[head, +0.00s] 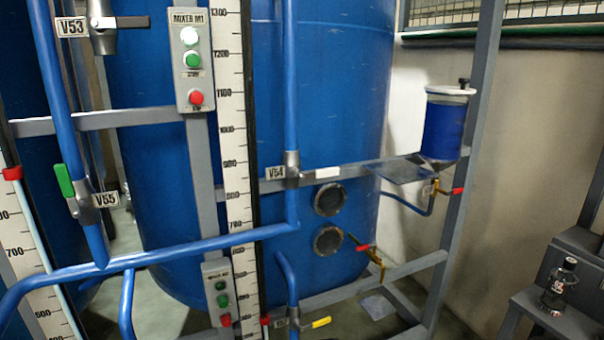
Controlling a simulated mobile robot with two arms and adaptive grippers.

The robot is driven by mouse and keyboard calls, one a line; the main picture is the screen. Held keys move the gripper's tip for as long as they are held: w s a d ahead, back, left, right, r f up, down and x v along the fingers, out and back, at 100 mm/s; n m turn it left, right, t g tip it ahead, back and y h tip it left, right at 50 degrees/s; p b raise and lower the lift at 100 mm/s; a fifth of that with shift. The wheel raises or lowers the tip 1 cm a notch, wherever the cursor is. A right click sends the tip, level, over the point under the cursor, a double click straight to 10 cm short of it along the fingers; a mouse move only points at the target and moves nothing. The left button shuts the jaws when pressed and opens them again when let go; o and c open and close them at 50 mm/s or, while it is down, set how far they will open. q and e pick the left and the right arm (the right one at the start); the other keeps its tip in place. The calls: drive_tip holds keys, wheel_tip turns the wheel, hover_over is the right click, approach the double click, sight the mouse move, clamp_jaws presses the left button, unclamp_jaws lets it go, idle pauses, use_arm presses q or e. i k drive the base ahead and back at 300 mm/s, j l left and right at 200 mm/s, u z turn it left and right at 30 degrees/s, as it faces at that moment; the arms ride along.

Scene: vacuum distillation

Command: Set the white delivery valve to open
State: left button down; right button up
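The valve labelled V54 (291,167) sits on a vertical blue pipe in the middle of the head view, in front of the large blue tank. Its white handle (328,172) points right, roughly level and across the pipe. I take this white-handled valve to be the delivery valve; no label says so. Neither of my grippers is in view, and nothing touches the handle.
Valve V55 (84,200) has a green handle along its pipe. A lower valve has a yellow handle (321,322). A scale strip (232,130) and grey frame bars (410,268) stand nearby. A blue canister (442,128) is at right. A dark bottle (560,283) stands lower right.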

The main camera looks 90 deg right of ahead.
sight(327, 172)
drive_tip(key=z, duration=2.85)
